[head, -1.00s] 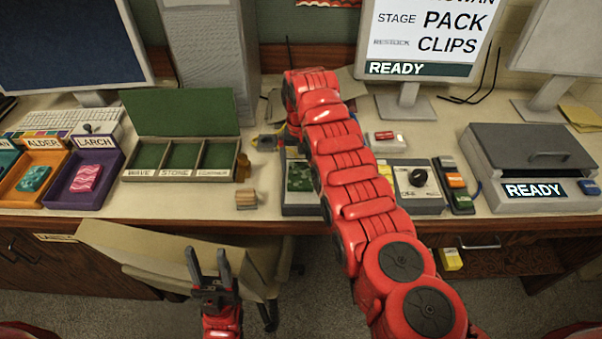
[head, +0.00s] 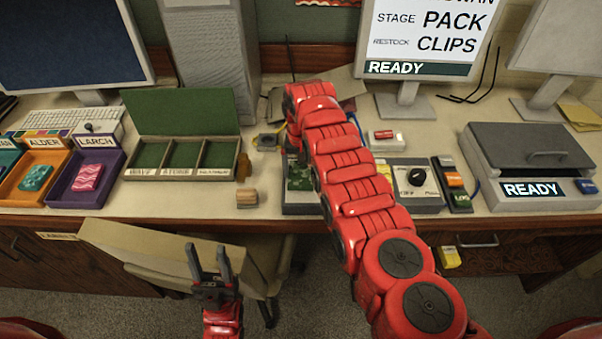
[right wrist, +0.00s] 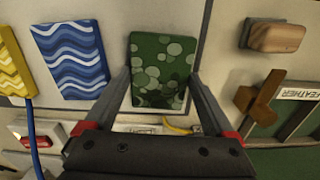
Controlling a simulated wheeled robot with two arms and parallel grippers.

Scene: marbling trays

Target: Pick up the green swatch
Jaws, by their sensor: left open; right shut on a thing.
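The green swatch (right wrist: 163,62), patterned with pale round spots, lies between the two fingers of my right gripper (right wrist: 161,78) in the right wrist view. The fingers are shut on its two sides. In the head view the swatch (head: 298,178) shows partly, at the left end of a grey tray (head: 300,210), beside my right arm. My arm hides the right gripper's fingertips there. I cannot tell whether the swatch is clear of the tray. My left gripper (head: 207,250) is open and empty, in front of the desk near the chair.
A blue wavy swatch (right wrist: 70,58) and a yellow zigzag swatch (right wrist: 14,62) lie beside the green one. A wooden block (head: 247,197) and a green compartment box (head: 182,174) stand to the left. A chair (head: 165,252) stands before the desk.

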